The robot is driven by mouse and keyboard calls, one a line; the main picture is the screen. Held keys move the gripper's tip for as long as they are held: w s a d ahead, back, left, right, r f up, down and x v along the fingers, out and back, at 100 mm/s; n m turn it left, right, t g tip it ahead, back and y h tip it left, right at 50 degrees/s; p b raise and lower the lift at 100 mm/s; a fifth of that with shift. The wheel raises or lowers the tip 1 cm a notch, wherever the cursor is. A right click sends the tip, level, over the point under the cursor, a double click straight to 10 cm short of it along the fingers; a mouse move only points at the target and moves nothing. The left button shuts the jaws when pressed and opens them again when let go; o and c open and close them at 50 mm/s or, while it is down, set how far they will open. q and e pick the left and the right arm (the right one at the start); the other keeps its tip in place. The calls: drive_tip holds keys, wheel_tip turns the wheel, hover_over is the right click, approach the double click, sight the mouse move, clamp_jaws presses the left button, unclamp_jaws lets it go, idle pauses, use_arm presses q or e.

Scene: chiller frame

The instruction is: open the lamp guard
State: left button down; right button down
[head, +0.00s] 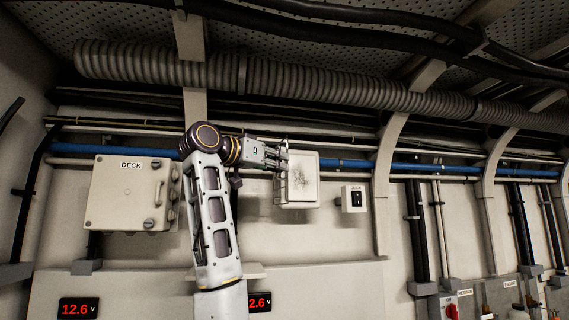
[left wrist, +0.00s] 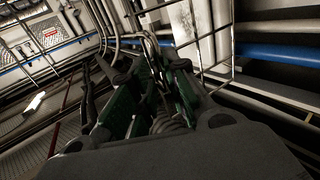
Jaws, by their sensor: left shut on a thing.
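The lamp (head: 303,184) is a pale box-shaped fixture with a light, speckled front, fixed on the wall in the middle of the head view. Its lamp guard (left wrist: 233,50) shows as thin wire bars in the left wrist view. My left gripper (head: 283,160) is at the lamp's upper left edge in the head view. In the left wrist view, my left gripper (left wrist: 152,75) has its dark green-padded fingers close together on a thin wire of the guard. The fingers hide the exact grip point. My right gripper is in neither view.
A DECK switch box (head: 130,192) is on the wall left of my arm. A small switch (head: 354,198) is right of the lamp. A blue pipe (head: 345,164) runs behind at lamp height. A ribbed duct (head: 300,82) and black cables pass above.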

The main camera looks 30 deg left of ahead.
use_arm(q)
drive_tip(key=shift+s+a+r, duration=0.15)
drive_tip(key=shift+s+a, duration=0.1)
drive_tip(key=shift+a, duration=0.3)
drive_tip(key=shift+s+a+r, duration=0.15)
drive_tip(key=shift+s+a, duration=0.1)
drive_tip(key=shift+a, duration=0.3)
drive_tip(key=c, duration=1.7)
unclamp_jaws()
drive_tip(key=shift+o, duration=0.4)
drive_tip(key=shift+w+a+f, duration=0.2)
drive_tip(key=shift+w, duration=0.05)
drive_tip(key=shift+d, duration=0.25)
drive_tip(key=shift+w+f, duration=0.1)
